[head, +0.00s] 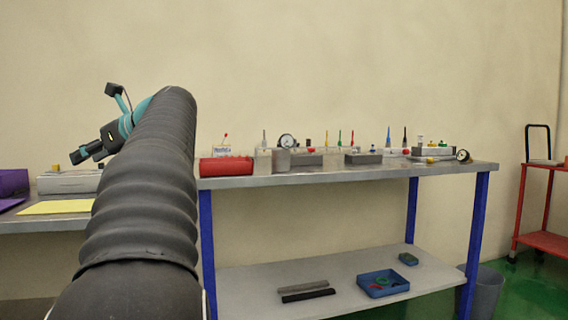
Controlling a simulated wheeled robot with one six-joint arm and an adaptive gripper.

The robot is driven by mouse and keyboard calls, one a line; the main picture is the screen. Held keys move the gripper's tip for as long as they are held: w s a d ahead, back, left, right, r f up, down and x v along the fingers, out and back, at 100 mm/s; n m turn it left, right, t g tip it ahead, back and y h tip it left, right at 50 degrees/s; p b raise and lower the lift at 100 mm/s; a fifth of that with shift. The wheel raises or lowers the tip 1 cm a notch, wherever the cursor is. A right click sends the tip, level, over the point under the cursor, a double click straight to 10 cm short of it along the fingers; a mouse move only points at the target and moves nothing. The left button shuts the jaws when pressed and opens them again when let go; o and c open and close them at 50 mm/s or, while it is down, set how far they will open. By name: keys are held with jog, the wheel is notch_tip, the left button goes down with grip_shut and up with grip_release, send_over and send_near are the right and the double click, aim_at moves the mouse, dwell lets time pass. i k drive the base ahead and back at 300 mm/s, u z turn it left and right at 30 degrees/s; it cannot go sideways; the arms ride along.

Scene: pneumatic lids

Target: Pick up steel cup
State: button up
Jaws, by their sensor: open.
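My gripper (78,156) is in the head view at the left, at the end of my teal wrist. It points left, above the left bench, and is open with nothing seen between its fingers. I cannot make out a steel cup for certain. Small pale grey upright pieces (263,161) stand near the front of the middle workbench (300,178), right of my arm, but they are too small to tell whether one is a cup. My gripper is well apart from them. My dark ribbed arm hides part of both benches.
A yellow sheet (56,207) lies on the left bench. A red cart (543,240) stands far right.

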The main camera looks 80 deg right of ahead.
aim_at(280, 158)
jog(key=z, duration=0.8)
jog(key=i, duration=0.85)
jog(key=z, duration=1.15)
jog(key=i, duration=0.25)
jog(key=z, duration=0.25)
